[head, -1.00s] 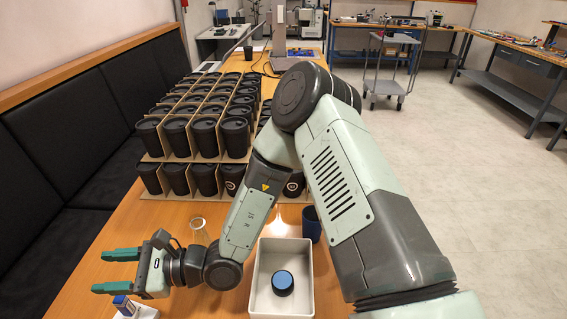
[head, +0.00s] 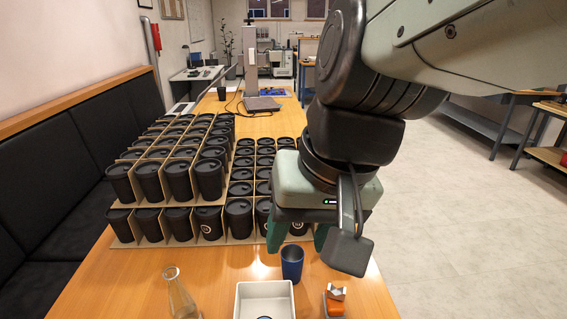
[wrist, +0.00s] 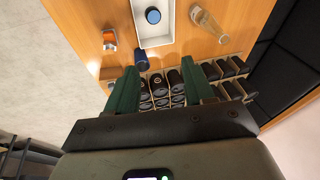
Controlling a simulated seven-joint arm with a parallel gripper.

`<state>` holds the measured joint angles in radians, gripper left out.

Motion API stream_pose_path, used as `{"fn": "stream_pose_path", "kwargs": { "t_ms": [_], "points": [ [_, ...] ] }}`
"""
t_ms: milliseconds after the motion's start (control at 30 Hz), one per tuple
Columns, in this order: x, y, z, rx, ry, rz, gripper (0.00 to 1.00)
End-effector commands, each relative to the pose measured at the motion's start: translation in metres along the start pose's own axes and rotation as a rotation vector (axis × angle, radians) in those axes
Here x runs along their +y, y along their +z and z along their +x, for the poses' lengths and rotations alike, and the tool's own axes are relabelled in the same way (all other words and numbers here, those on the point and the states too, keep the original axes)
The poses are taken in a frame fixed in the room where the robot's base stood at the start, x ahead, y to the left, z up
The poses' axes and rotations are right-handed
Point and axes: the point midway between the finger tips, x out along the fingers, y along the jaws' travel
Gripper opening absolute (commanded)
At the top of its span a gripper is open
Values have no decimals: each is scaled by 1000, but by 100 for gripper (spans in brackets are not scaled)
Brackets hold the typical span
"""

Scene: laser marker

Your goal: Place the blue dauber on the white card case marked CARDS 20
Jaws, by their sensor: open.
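My gripper (head: 299,238) is open and empty, pointing down above the near rows of black cups; its green fingers also show in the wrist view (wrist: 159,90). A round black piece with a blue top (wrist: 153,15) sits in a white open tray (wrist: 137,28); I cannot tell whether it is the blue dauber. In the head view only its top edge shows at the bottom of the picture, inside the tray (head: 240,300). My gripper is beyond the tray, apart from it. I cannot make out a card case marked CARDS 20 in either current view.
A dark blue cup (head: 292,263) stands between the tray and black cups. An orange-and-grey tool (head: 334,300) lies right of the tray, a clear flask (head: 180,295) stands to its left. Black lidded cups in cardboard dividers (head: 165,180) fill the table behind.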

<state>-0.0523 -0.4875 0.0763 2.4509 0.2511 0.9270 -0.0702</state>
Motion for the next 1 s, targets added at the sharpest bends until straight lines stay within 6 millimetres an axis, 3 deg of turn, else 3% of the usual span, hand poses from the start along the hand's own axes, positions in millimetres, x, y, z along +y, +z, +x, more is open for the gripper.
{"fn": "stream_pose_path", "kwargs": {
  "t_ms": [100,300,1000],
  "points": [
    [31,6,-31,141,108,-13,53],
    [55,13,-52,238,193,-17,53],
    [56,13,-53,242,198,-18,53]
  ]
}}
